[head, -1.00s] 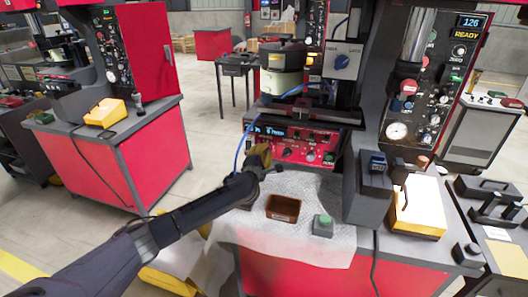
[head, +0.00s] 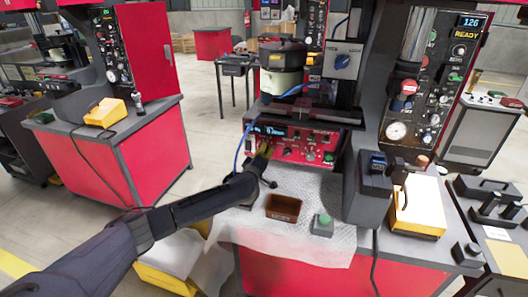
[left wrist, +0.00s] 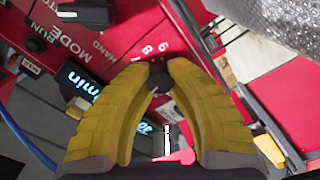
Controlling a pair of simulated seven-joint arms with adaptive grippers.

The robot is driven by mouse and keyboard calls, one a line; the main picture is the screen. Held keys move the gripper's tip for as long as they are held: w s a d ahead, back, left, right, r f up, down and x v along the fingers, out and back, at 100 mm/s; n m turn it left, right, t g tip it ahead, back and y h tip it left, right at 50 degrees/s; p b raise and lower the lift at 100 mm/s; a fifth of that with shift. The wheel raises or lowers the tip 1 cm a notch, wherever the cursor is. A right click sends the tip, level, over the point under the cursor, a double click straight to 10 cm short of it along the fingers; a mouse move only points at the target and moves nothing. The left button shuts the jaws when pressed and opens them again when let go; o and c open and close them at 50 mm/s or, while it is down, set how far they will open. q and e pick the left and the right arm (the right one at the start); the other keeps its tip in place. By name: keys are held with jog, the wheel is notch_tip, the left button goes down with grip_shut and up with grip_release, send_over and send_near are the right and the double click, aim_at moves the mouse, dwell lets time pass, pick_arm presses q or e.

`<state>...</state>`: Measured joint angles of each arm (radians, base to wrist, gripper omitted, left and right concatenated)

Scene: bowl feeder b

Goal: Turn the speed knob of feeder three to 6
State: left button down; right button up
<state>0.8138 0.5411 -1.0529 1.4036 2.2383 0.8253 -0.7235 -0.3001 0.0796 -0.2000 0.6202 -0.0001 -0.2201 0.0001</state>
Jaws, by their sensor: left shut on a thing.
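In the left wrist view the yellow fingers of my left gripper (left wrist: 159,76) are closed around a small dark knob (left wrist: 158,84) on the red panel face. White scale numbers show just beyond the fingertips. The knob's pointer is hidden, so its setting cannot be read. In the head view the fingers hide this knob. My right gripper is not in view.
A brown bin (head: 283,208) and a green button box (head: 323,225) stand on the pale mat below the panel. A blue cable (head: 240,140) hangs left of the panel. A dark grey box (head: 368,192) stands to the right.

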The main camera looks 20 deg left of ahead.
pick_arm(q)
jog(key=m, duration=1.1)
jog(key=shift+s+d+f, duration=0.1)
jog(key=shift+f, duration=0.3)
dwell(0.3)
jog(key=c, duration=1.7)
grip_release()
jog(key=o, duration=0.6)
jog(key=shift+r, duration=0.2)
jog(key=shift+s, duration=5.95)
